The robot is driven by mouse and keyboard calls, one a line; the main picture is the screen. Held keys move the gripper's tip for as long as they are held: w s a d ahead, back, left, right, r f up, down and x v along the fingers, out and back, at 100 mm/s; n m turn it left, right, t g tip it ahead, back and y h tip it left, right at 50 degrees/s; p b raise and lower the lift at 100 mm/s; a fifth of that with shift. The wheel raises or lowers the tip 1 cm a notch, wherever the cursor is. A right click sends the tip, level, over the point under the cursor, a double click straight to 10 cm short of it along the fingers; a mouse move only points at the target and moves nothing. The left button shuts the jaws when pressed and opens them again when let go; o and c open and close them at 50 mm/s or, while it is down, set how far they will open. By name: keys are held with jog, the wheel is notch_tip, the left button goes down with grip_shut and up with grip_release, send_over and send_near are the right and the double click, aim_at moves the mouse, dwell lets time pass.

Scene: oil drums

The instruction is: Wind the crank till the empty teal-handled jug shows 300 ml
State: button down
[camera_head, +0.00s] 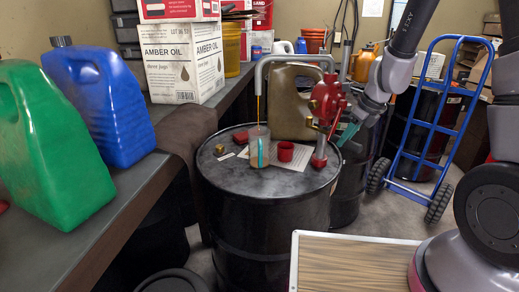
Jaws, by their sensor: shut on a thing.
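A clear jug (257,150) with a teal handle strip stands on the black drum (265,215), under the grey spout (290,58). A thin amber stream runs from the spout into it. Some brownish liquid seems to show inside; the marks are too small to read. The red crank pump (327,100) stands at the drum's right side. My gripper (337,128) reaches in from the right and is shut on the crank's handle, beside the pump. The fingers and grip are small and partly hidden.
A red cup (285,151) stands right of the jug, on a paper sheet. A small brass piece (219,149) and a red block (240,137) lie on the drum top. A tan canister (292,100) stands behind. Green (50,145) and blue (98,105) jugs stand on the left bench.

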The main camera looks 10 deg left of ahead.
jog(key=s+a+r, duration=0.2)
jog(key=shift+s+a+r, duration=0.15)
jog(key=shift+s+r, duration=0.2)
jog(key=shift+r, duration=0.1)
jog(key=r, duration=0.1)
jog(key=s+a+r, duration=0.1)
jog(key=r, duration=0.1)
jog(key=shift+s+a+r, duration=0.25)
jog(key=shift+s+r, duration=0.1)
jog(key=shift+r, duration=0.05)
